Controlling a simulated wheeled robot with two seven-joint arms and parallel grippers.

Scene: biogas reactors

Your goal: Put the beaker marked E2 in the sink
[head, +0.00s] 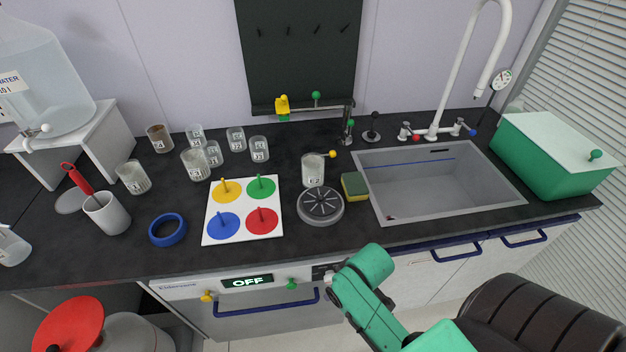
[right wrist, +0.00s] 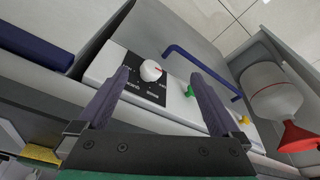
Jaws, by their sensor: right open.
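The beaker marked E2 (head: 313,168) stands upright on the black counter in the head view, at the back edge of a round grey grated plate (head: 320,208). I cannot tell whether it touches the plate. The sink (head: 386,205) is a grey basin to the right of the beaker, and it looks empty apart from a small dark reddish spot near its front left corner. My right gripper is open and empty in the right wrist view (right wrist: 159,78), facing the cabinet front with its knob panel. In the head view my green right arm is low, in front of the counter. My left gripper is out of view.
A yellow-green sponge (head: 354,186) lies between the beaker and the sink. A yellow-tipped lever (head: 332,154) is close behind the beaker. A white board with coloured discs (head: 243,209) is to the left, with several other beakers behind it. A green box (head: 550,160) stands right of the sink.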

